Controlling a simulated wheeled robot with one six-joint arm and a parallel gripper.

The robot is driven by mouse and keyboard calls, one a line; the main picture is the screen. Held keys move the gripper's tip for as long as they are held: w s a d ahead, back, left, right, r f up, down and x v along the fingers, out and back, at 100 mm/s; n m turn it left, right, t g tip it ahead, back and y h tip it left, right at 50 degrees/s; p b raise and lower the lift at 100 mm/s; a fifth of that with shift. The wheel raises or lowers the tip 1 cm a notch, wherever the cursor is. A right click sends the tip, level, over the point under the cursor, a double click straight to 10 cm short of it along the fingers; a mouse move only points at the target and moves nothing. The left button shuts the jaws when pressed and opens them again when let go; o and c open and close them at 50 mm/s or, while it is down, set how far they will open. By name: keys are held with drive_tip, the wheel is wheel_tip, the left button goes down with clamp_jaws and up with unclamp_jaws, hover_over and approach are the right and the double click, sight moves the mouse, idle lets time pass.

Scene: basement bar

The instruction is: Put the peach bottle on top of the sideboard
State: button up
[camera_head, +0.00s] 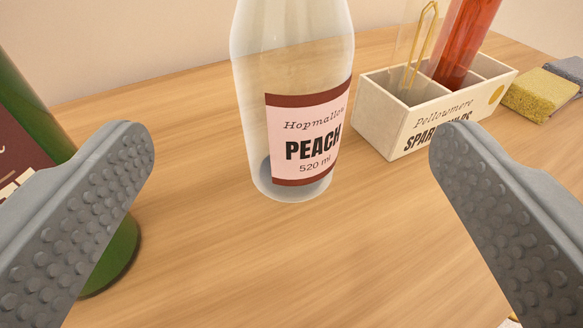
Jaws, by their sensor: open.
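The peach bottle (290,70) is clear glass with a pink and dark red label reading "PEACH 520 ml". It stands upright on a wooden surface (270,260), and its top is cut off by the frame. My gripper (290,145) is open, with one grey studded finger at the left and one at the right. The bottle stands beyond the fingertips, in the gap between them as seen here, and neither finger appears to touch it. I cannot tell whether this wooden surface is the sideboard.
A green bottle (105,255) with a dark label stands at the left, partly hidden behind the left finger. A pale divided box (385,125) holding a red bottle (467,40) is close to the peach bottle's right. A yellow sponge (540,95) lies farther right. The wood in front is clear.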

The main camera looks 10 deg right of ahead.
drive_tip(key=shift+s+a, duration=0.1)
drive_tip(key=shift+s, duration=0.3)
drive_tip(key=s+r+n+y, duration=0.1)
drive_tip(key=s+r, duration=0.3)
drive_tip(key=s, duration=0.5)
drive_tip(key=s+r+t+y, duration=0.1)
drive_tip(key=s+r, duration=0.2)
drive_tip(key=s, duration=0.7)
drive_tip(key=s+r+n+y, duration=0.1)
drive_tip(key=s+r, duration=0.3)
drive_tip(key=s, duration=0.5)
drive_tip(key=s+d+f, duration=0.1)
drive_tip(key=s+d, duration=0.1)
drive_tip(key=s, duration=1)
drive_tip(key=shift+s+f, duration=0.15)
drive_tip(key=shift+s, duration=0.1)
